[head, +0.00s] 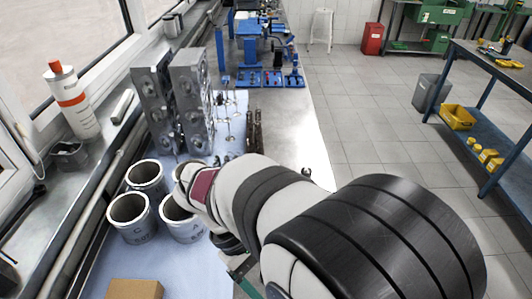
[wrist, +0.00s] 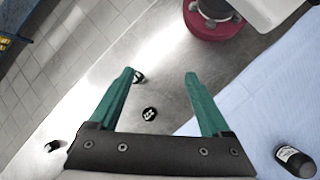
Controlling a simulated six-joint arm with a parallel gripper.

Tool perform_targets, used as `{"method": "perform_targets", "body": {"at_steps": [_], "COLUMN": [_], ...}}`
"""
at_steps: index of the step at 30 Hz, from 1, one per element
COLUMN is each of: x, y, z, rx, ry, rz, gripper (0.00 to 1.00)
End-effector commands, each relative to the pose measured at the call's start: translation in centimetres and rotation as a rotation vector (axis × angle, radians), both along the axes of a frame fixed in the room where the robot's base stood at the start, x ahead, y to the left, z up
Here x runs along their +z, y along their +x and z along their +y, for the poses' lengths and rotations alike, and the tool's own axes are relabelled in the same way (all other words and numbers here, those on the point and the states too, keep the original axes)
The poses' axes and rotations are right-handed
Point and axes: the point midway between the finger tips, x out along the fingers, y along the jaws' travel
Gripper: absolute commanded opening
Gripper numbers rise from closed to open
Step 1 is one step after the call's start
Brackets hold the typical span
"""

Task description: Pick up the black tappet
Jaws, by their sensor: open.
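Several small dark parts lie on the bare metal bench top in the wrist view. One is a short black round part with pale marks on its end (wrist: 149,113), between my fingers in the picture; it looks like the black tappet. Another dark part (wrist: 138,77) lies by the left fingertip, partly hidden by it. A third (wrist: 53,145) lies further left. My gripper (wrist: 160,75) is open, its two green fingers apart with nothing held. In the head view my arm hides most of the gripper, and a small dark part (head: 306,172) shows near the bench edge.
A black bottle-like object with a label (wrist: 295,160) lies on the blue mat (wrist: 265,95). In the head view, metal cylinder liners (head: 146,178), engine blocks (head: 190,100) and a cardboard box (head: 134,289) stand left of my arm. Bare metal bench (head: 290,125) lies beyond it.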

Motion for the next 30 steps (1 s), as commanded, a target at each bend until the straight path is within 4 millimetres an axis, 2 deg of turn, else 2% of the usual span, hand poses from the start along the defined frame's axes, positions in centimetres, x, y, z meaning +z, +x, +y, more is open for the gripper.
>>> {"method": "perform_targets", "body": {"at_steps": [1,3,6,9,12,14,22,30], "x": [-2.0,-4.9,-9.1,-12.2,-13.8,-14.3,-17.0,-18.2], "y": [1.3,2.8,3.2,2.7,2.3,2.6,5.6,7.6], "z": [2.5,6.3,11.1,14.4,15.7,15.4,9.2,5.6], "rx": [0.207,0.499,0.833,1.045,1.143,1.161,1.159,1.158], "ry": [-0.091,-0.229,-0.415,-0.55,-0.621,-0.635,-0.634,-0.631], "rz": [0.072,0.16,0.253,0.306,0.329,0.335,0.338,0.336], "gripper": [0.82,0.82,0.82,0.82,0.82,0.82,0.82,0.82]}}
